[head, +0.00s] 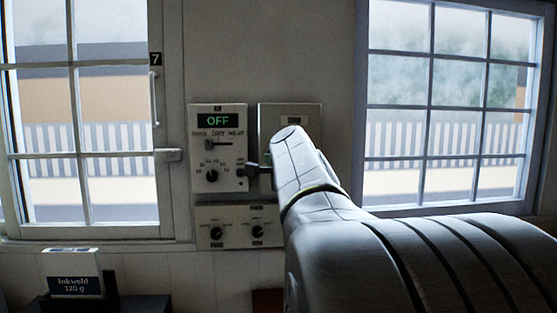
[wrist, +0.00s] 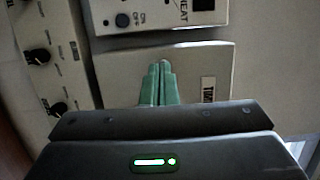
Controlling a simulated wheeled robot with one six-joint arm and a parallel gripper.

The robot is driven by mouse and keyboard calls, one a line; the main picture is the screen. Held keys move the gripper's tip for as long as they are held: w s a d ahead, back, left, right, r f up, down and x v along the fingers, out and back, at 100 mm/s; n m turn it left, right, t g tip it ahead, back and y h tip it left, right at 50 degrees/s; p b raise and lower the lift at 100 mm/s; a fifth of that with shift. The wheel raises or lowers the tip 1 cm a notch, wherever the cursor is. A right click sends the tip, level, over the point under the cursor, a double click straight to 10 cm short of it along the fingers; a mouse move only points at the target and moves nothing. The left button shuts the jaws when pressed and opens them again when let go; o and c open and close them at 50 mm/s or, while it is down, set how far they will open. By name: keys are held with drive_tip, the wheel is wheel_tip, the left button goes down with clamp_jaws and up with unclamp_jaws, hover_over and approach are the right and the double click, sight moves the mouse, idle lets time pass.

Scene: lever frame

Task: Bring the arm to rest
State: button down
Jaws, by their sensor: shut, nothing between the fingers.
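My arm reaches forward from the lower right in the head view, its far end in front of the wall panels. My gripper shows in the wrist view (wrist: 164,68) with its two green fingers shut together and nothing between them. The fingers point at a pale plate (wrist: 208,62) with a small label; I cannot tell whether they touch it. In the head view this plate (head: 302,108) is the upper right one, mostly hidden behind my arm. My fingers cannot be made out there.
A control panel (head: 228,128) reading OFF, with a slider and knob, is left of my arm. A panel with two knobs (head: 237,240) sits below. Windows (head: 84,120) (head: 450,110) flank them. An Inkwold box (head: 73,274) stands lower left.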

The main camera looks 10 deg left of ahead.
drive_tip(key=s+d, duration=0.1)
drive_tip(key=s, duration=0.5)
drive_tip(key=shift+d, duration=0.35)
drive_tip(key=shift+r, duration=0.1)
